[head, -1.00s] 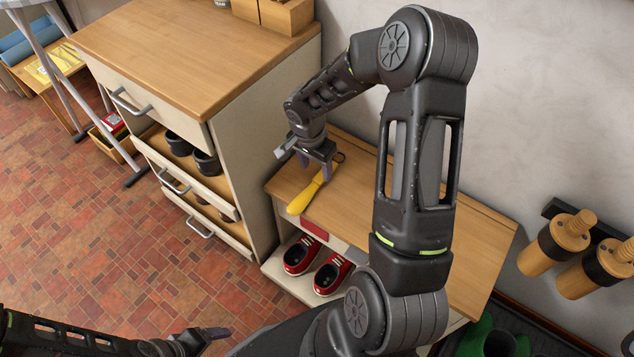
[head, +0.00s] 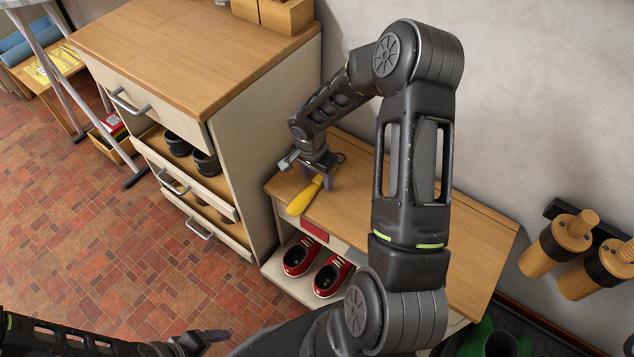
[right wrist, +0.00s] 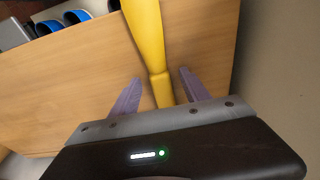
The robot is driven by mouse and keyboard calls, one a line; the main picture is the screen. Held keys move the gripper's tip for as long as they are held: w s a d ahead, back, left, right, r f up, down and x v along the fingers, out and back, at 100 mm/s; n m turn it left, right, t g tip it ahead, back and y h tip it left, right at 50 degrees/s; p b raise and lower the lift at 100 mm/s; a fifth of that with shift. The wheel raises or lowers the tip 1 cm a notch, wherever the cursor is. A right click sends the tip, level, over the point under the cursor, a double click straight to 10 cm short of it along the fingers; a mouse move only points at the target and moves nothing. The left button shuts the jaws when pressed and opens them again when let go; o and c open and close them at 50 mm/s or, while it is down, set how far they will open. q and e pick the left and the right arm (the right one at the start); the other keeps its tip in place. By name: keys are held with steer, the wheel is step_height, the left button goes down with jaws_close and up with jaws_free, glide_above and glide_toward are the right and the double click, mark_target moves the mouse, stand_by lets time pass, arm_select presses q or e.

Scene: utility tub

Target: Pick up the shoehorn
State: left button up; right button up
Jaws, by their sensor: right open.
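The yellow shoehorn (head: 304,198) lies on the wooden top of the low bench (head: 463,242), and its far end is hidden by my right gripper in the head view. My right gripper (head: 318,180) points down over the shoehorn. In the right wrist view the shoehorn (right wrist: 148,35) runs between the two purple fingertips (right wrist: 160,90). The fingers are open, one on each side of its narrow part, with gaps between. My left gripper (head: 215,336) is at the bottom of the head view; its jaw state is unclear.
Red shoes (head: 330,277) stand on the shelf under the bench top. A drawer cabinet (head: 245,140) with open drawers stands close on the left. The wall is behind on the right, with wooden-handled things (head: 560,240) on it. The bench top's right part is clear.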

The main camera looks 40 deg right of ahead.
steer(key=shift+c, duration=0.2)
jaws_close()
stand_by(0.6)
